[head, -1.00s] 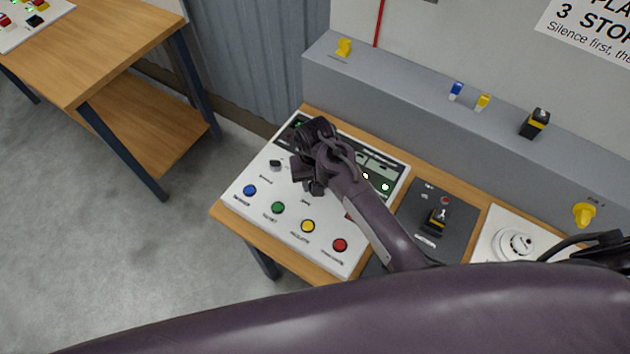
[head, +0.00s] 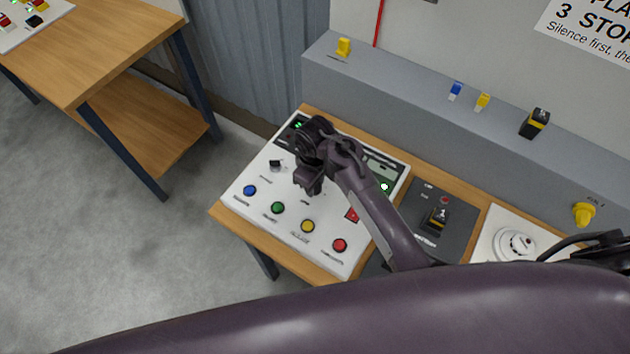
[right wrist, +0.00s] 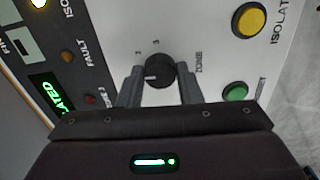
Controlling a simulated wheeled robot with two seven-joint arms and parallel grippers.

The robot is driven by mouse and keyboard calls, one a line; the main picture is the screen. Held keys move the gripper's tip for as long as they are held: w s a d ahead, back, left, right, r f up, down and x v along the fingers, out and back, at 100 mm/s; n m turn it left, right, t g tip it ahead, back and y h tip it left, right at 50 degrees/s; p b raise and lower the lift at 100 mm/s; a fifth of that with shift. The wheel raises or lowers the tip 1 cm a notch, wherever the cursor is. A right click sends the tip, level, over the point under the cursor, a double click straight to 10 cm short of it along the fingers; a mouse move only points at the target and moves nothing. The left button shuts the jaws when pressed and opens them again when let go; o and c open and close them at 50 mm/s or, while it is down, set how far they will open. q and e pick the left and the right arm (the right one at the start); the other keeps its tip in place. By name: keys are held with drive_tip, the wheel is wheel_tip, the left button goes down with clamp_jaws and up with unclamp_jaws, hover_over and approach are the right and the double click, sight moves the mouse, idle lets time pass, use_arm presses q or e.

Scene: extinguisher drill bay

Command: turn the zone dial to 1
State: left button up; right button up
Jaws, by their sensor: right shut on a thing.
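The zone dial (right wrist: 160,71) is a round black knob on the white panel (head: 262,212). In the right wrist view it sits between the two fingers of my right gripper (right wrist: 160,88), which is shut on it. A short pale mark on the knob points left in that view, towards the left finger. Small numerals stand above the knob, and the word ZONE is to its right; any numeral by the left finger is hidden. In the head view my right gripper (head: 308,188) is over the middle of the panel and hides the dial. My left gripper is not in view.
Blue (head: 250,190), green (head: 278,207), yellow (head: 307,226) and red (head: 340,245) buttons line the panel's front. A black knob (head: 275,164) is at its left, a red switch (head: 352,215) at its right. A dark box (head: 436,220) and white round device (head: 516,243) stand further right.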

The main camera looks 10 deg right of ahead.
drive_tip(key=shift+n, duration=0.4)
drive_tip(key=shift+r, duration=0.1)
drive_tip(key=o, duration=1)
